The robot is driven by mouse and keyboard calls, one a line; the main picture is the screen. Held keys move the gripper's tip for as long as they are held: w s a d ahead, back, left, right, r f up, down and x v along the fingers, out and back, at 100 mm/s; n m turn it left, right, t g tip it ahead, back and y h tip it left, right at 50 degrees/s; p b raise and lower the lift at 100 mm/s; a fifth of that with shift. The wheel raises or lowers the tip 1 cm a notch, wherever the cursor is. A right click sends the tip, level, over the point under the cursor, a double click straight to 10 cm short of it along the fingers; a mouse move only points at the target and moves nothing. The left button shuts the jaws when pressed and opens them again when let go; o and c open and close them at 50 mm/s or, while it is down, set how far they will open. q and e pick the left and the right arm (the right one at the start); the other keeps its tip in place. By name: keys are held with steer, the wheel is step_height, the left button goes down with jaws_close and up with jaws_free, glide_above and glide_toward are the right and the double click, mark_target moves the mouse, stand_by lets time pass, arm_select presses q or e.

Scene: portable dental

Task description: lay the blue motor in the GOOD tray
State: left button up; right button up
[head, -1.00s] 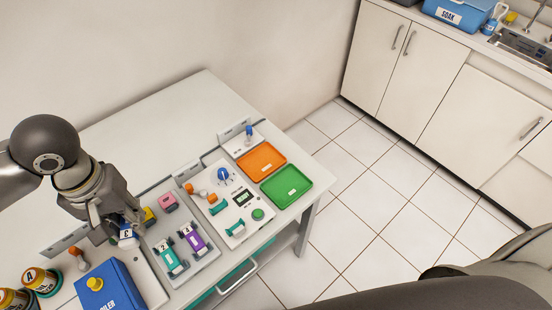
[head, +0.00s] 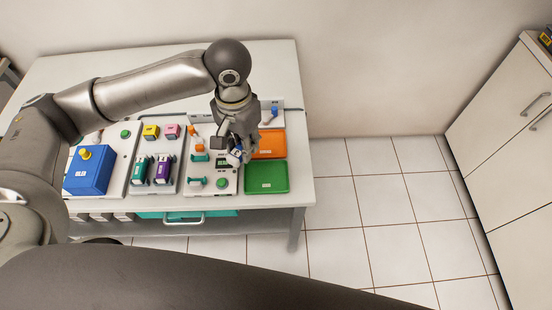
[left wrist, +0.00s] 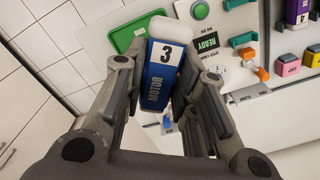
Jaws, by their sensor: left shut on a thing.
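The blue motor (left wrist: 160,76) has a white end marked 3 and the word MOTOR on its side. My left gripper (left wrist: 172,100) is shut on it. In the head view the left gripper (head: 237,152) holds the motor (head: 236,154) above the right side of the test panel, just left of the trays. The green tray (head: 266,177) lies at the front right of the table, and its label is too small to read there. It also shows in the left wrist view (left wrist: 122,38), beyond the motor. My right gripper is not in view.
An orange tray (head: 268,144) lies behind the green one, partly beside my gripper. The test panel (head: 198,173) has a READY display and a green button (head: 222,182). Teal (head: 141,169) and purple (head: 163,171) motors stand further left, near a blue box (head: 88,171).

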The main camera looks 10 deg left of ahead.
arm_select(q)
steer(key=w+d+f+m+p, duration=0.2)
steer(key=w+f+m, duration=0.1)
steer(key=f+m, duration=0.15)
steer(key=m+p, duration=0.3)
steer(key=m, duration=0.3)
glide_above(267, 178)
step_height(267, 178, down, 9)
steer(key=shift+r, duration=0.2)
steer(key=shift+f+m, duration=0.2)
steer(key=shift+m, duration=0.05)
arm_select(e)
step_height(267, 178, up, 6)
arm_select(q)
steer(key=shift+f, duration=0.35)
step_height(267, 178, down, 3)
steer(key=b, duration=0.3)
steer(key=shift+f+b, duration=0.5)
steer(key=shift+b, duration=0.35)
steer(key=shift+f, duration=0.1)
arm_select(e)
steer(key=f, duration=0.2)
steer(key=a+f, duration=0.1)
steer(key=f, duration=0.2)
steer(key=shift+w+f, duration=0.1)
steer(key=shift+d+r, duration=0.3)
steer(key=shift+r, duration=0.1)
